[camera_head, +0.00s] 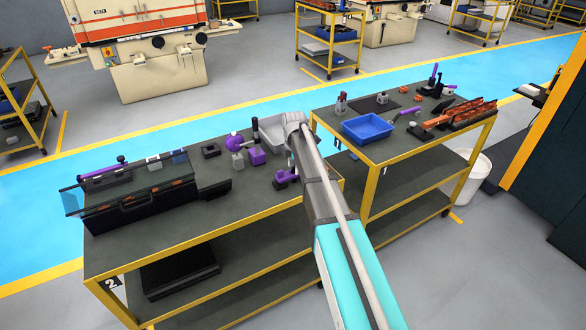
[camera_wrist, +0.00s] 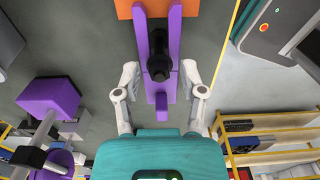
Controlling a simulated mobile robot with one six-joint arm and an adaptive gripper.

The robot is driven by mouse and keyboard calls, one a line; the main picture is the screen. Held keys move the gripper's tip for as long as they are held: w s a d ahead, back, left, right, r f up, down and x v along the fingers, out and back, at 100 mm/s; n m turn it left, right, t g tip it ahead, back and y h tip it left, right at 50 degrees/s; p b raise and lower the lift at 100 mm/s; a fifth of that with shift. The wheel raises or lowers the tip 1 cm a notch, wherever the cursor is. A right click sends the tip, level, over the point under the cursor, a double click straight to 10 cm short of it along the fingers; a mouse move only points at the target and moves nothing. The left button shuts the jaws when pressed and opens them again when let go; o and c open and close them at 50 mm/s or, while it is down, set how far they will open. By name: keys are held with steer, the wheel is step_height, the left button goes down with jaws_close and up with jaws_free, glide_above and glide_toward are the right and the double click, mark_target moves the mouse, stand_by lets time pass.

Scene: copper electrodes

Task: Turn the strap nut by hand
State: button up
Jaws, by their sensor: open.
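My gripper (camera_wrist: 161,78) is open in the wrist view, with one pale finger on each side of a purple strap-like fixture (camera_wrist: 161,104). A black, round nut-like part (camera_wrist: 158,66) sits in the fixture between two upright purple bars, roughly midway between the fingertips. I see no finger touching it. An orange piece (camera_wrist: 140,9) lies at the fixture's far end. Whether the black part is the strap nut is not certain. In the head view my arm crosses the benches and the gripper cannot be made out.
A purple block (camera_wrist: 48,100) with a grey rod stands left of the gripper in the wrist view. In the head view, a blue bin (camera_head: 368,128) and orange-brown parts (camera_head: 460,112) are on the right bench. A long black case (camera_head: 140,206) is on the left bench.

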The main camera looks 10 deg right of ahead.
steer(key=shift+f, duration=0.2)
stand_by(0.3)
jaws_close()
